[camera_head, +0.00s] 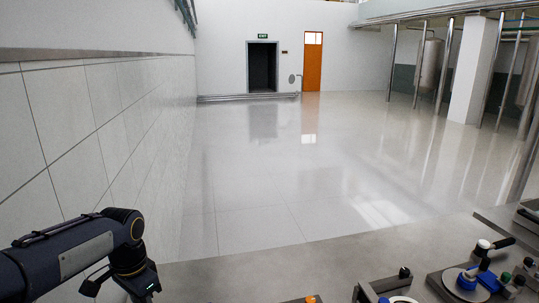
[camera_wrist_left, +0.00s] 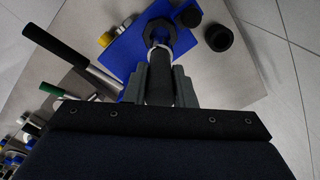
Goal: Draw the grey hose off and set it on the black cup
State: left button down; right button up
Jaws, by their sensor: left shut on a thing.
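In the left wrist view, my left gripper (camera_wrist_left: 160,88) is shut on a dark grey cylinder, which looks like the grey hose (camera_wrist_left: 159,72). The far end of the hose points to a pale collar and a black hexagonal ring (camera_wrist_left: 160,34) on a blue plate; I cannot tell whether they touch. A round black cup (camera_wrist_left: 219,38) stands to the right of the ring, apart from the gripper. In the head view, my left arm comes in at the lower left; its fingertips and the hose are hidden there. My right gripper is not in view.
In the wrist view, a metal bar with a black handle (camera_wrist_left: 41,43) lies left of the gripper, close to the blue plate (camera_wrist_left: 120,48). A smaller dark cap (camera_wrist_left: 189,16) is near the cup. In the head view, several fittings crowd the bench (camera_head: 230,275) at the lower right.

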pick_arm(q)
jog(key=w+a+f+n+p, duration=0.3)
jog(key=w+a+n, duration=0.3)
jog(key=a, duration=0.6)
jog(key=w+f, duration=0.1)
jog(key=w, duration=0.1)
jog(key=shift+w+p, duration=0.3)
jog(key=shift+f, duration=0.2)
jog(key=shift+d+f+b, duration=0.1)
jog(key=shift+f+b, duration=1.7)
jog(key=shift+f, duration=0.9)
jog(key=shift+f+b, duration=0.6)
jog(key=shift+f, duration=0.35)
jog(key=shift+f, duration=0.1)
